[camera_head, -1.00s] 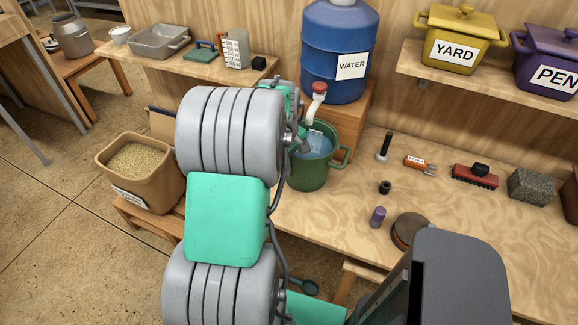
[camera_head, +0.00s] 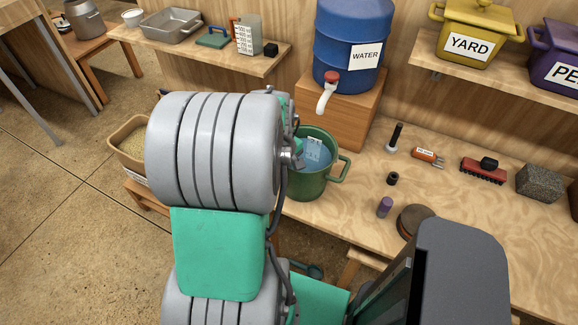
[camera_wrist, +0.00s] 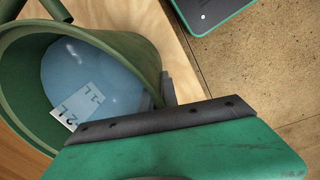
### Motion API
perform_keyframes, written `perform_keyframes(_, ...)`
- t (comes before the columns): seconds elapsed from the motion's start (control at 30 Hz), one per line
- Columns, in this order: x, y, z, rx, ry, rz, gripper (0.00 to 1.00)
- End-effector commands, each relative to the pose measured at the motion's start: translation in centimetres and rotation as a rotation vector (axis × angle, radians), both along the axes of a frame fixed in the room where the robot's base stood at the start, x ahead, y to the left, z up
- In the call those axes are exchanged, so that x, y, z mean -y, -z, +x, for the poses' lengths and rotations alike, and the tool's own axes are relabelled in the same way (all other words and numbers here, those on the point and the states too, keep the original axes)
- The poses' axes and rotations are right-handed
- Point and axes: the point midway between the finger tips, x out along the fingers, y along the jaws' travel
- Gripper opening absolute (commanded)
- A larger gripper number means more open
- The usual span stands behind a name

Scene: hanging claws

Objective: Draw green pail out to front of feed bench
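The green pail (camera_head: 309,182) stands upright on the feed bench (camera_head: 440,240), near its front left edge, with its side handle toward the right. It holds bluish water, and a white litre scale shows inside it. In the wrist view the pail (camera_wrist: 135,50) fills the upper left. My gripper (camera_wrist: 164,94) is at the pail's rim, with a grey finger against the outside of the wall; the inner finger is hidden. It appears shut on the rim. In the head view my arm covers most of the gripper and the pail's left side.
The blue water tank (camera_head: 350,25) with its tap (camera_head: 327,95) stands on a wooden block behind the pail. A grain bin (camera_head: 128,145) stands left, partly behind my arm. A purple cylinder (camera_head: 384,207), a black ring (camera_head: 392,178) and a round brush (camera_head: 413,221) lie right of the pail.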

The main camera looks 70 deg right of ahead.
Motion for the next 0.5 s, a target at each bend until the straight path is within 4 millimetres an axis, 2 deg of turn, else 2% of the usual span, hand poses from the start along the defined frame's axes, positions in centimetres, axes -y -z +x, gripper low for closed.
perform_keyframes(0.13,-0.80,-0.04,0.01,-0.001,0.001,0.004,0.00)
perform_keyframes(0.4,-0.88,0.01,0.02,-0.001,0.001,0.004,0.00)
perform_keyframes(0.5,-0.85,0.00,0.02,0.000,0.001,0.002,0.11)
